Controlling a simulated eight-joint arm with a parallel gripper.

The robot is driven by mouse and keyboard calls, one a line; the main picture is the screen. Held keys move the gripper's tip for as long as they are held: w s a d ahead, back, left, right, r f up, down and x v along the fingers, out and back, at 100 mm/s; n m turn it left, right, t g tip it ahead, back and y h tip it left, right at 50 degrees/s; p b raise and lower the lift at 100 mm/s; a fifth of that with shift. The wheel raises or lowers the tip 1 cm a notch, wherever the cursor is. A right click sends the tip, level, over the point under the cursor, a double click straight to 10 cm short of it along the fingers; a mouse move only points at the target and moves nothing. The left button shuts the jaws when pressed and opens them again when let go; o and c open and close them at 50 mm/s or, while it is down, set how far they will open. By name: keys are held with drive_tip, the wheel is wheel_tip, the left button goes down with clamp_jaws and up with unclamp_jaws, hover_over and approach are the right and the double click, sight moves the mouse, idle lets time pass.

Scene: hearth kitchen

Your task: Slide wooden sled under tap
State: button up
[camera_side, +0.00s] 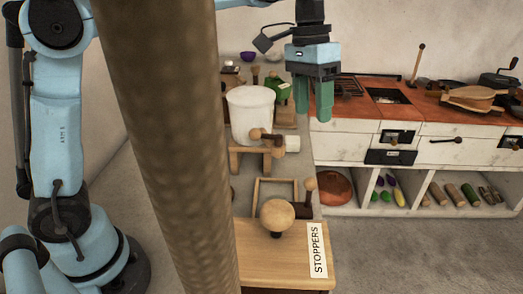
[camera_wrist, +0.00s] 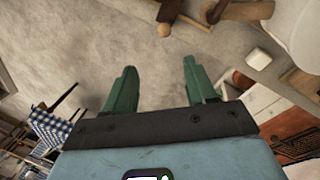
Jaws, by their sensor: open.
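A low wooden frame (camera_side: 258,192), apparently the sled, lies on the narrow counter below the white crock (camera_side: 251,108). An upright wooden peg with a rounded top (camera_side: 309,184) stands at its right end. The crock rests on a wooden stand (camera_side: 236,158). The frame lies apart from the stand, nearer the camera. My gripper (camera_side: 321,112) is open and empty, pointing down, to the right of the crock. Its spread green fingers show in the wrist view (camera_wrist: 158,72) over bare floor.
A wooden box labelled STOPPERS (camera_side: 268,262) stands in front, with a round-headed stopper (camera_side: 278,214) on it. A red-topped counter (camera_side: 350,105) with shelves stands at the right. A thick post (camera_side: 165,130) hides part of the side view. The floor (camera_side: 400,250) is clear.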

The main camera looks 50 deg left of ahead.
drive_tip(key=f, duration=0.5)
drive_tip(key=d+f, duration=0.1)
drive_tip(key=f, duration=0.4)
drive_tip(key=d+f, duration=0.1)
drive_tip(key=f, duration=0.5)
drive_tip(key=shift+s+d, duration=0.1)
drive_tip(key=shift+s, duration=0.2)
drive_tip(key=shift+c, duration=0.3)
clamp_jaws()
